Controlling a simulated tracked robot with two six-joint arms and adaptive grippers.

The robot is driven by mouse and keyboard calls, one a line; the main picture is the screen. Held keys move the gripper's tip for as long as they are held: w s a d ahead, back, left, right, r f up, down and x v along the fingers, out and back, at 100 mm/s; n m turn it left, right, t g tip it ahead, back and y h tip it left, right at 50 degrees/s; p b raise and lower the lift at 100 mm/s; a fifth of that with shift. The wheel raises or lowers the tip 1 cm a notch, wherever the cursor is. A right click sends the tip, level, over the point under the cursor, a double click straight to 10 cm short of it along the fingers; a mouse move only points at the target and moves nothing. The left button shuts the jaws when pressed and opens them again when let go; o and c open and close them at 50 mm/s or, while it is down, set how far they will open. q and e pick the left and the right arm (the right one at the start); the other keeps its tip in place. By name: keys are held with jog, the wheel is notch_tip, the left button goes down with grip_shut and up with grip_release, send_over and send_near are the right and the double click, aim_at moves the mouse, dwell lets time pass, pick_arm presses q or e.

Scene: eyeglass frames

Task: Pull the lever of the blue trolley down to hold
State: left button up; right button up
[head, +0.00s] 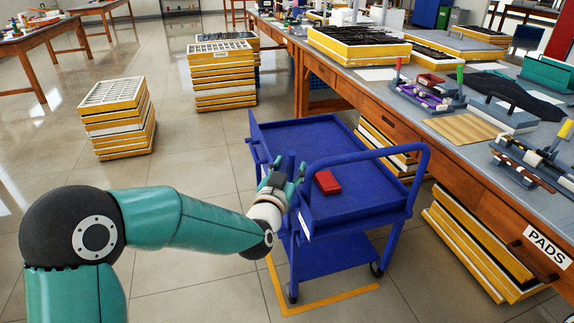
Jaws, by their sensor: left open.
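The blue trolley (335,140) stands on the tiled floor beside the long workbench, with its push handle (425,165) at the right. A red block (327,182) lies on its top tray near the front. My left gripper (286,172) is open at the trolley's front left corner. A short blue upright piece (291,158) shows at the fingers and may be the lever. I cannot tell whether the fingers touch it, and my gripper hides its lower part. My right gripper is out of view.
The long workbench (460,150) with trays and tools runs along the right. Stacks of yellow-edged trays stand on the floor at the left (118,125) and behind the trolley (222,75). A yellow line (330,302) marks the floor around the trolley.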

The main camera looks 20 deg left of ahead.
pick_arm(q)
jog(key=shift+w, duration=0.4)
grip_shut()
